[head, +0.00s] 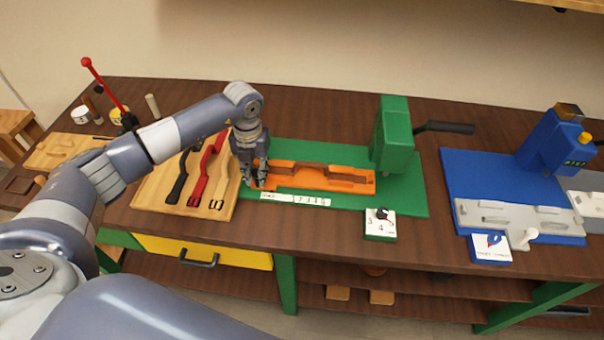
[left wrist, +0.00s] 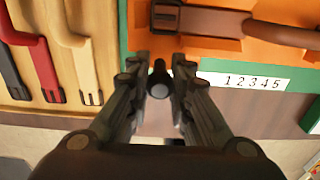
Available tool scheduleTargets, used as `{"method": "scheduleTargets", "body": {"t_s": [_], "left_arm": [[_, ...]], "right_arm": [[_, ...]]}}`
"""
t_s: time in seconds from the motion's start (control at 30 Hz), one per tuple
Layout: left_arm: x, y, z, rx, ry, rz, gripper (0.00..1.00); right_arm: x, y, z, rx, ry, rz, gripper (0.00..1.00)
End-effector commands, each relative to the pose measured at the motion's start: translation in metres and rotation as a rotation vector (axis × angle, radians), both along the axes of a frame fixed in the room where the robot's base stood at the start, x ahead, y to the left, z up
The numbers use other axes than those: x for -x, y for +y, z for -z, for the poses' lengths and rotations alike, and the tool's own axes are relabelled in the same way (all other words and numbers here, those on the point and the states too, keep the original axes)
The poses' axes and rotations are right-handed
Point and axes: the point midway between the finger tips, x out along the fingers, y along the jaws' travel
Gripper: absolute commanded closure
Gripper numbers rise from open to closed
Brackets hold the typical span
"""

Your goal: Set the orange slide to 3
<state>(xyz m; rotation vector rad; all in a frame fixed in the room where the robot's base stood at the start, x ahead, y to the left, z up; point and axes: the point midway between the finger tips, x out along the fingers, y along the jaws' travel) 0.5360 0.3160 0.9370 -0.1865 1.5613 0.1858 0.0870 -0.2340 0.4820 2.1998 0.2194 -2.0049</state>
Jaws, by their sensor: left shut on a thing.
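The orange slide (head: 350,184) is a long orange fixture on a green base plate, with a brown strap-like piece (head: 312,170) lying in it. My left gripper (head: 258,183) is at its left end, pointing down. In the left wrist view, its fingers (left wrist: 158,85) are shut on a dark round-topped knob (left wrist: 158,76) at the front edge of the orange part (left wrist: 150,120). A white scale strip (left wrist: 250,82) reading 1 2 3 4 5 lies to the right of the knob. The fingers hide any pointer. My right gripper is not in view.
A green press (head: 394,135) with a dark lever stands at the right of the green plate (head: 408,190). A white dial card (head: 380,226) is in front. A wooden board (head: 152,188) with black, red and tan straps lies left. A blue machine (head: 550,142) stands farther right.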

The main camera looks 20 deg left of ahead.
Motion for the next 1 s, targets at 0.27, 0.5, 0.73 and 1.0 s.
{"method": "scheduleTargets", "body": {"t_s": [0.27, 0.5, 0.73, 1.0], "left_arm": [[0.0, -0.003, 0.0, 0.002, 0.001, 0.002, 0.94], [-0.002, -0.011, 0.001, 0.002, 0.001, 0.002, 0.94], [-0.003, -0.018, 0.001, 0.003, 0.001, 0.003, 0.94], [-0.007, -0.034, 0.001, 0.003, 0.001, 0.003, 0.94]], "right_arm": [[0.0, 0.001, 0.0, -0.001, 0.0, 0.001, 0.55], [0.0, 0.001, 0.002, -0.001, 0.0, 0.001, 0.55], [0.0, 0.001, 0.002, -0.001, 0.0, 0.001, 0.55], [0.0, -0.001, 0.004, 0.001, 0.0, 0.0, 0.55]]}}
